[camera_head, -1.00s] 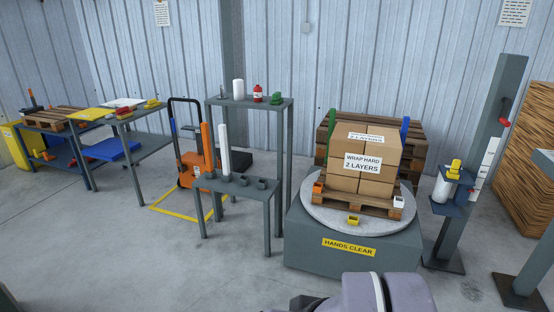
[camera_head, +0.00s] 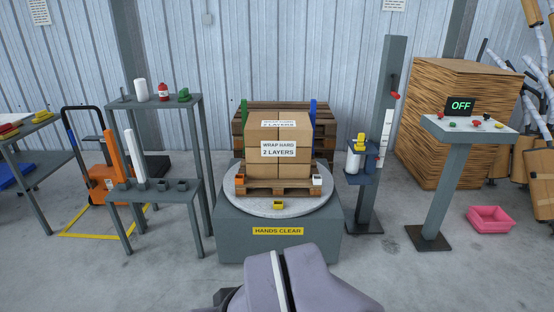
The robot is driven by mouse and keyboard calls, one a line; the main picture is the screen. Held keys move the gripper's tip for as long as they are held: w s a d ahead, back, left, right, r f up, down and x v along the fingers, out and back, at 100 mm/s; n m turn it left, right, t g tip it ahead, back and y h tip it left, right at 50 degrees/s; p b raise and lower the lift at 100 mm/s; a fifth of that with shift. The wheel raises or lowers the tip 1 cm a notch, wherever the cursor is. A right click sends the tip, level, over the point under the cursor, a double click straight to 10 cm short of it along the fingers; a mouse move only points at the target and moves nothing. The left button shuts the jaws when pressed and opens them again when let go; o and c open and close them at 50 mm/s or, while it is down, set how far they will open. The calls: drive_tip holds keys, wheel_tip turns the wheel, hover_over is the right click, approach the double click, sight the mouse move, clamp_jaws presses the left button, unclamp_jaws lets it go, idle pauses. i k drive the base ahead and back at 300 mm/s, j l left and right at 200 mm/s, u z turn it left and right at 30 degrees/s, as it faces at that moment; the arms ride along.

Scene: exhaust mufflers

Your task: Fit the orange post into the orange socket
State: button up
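The orange post (camera_head: 108,152) stands upright at the left end of a low grey bench (camera_head: 160,194), beside a white post (camera_head: 136,160). The orange socket (camera_head: 239,178) is a small block at the left corner of the wooden pallet on the round turntable (camera_head: 255,205). No post stands in it. Green (camera_head: 244,112) and blue (camera_head: 313,110) posts rise behind the stacked boxes (camera_head: 279,150). My gripper is not identifiable; only grey-purple arm links show at the bottom.
A taller grey table (camera_head: 152,102) stands behind the bench, near an orange pallet jack (camera_head: 108,172). Right are a grey column (camera_head: 375,140), a control stand reading OFF (camera_head: 460,107) and a pink bin (camera_head: 490,219). Floor is clear between bench and turntable base.

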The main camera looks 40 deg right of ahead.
sight(278, 154)
drive_tip(key=i+u, duration=0.2)
drive_tip(key=i, duration=1.5)
drive_tip(key=i+z, duration=0.15)
drive_tip(key=i, duration=0.4)
drive_tip(key=i+j, duration=0.15)
drive_tip(key=i, duration=0.45)
drive_tip(key=i+j+z, duration=0.1)
drive_tip(key=i, duration=0.45)
drive_tip(key=i+j, duration=0.15)
drive_tip(key=i, duration=0.4)
drive_tip(key=i+j+z, duration=0.15)
drive_tip(key=i, duration=0.45)
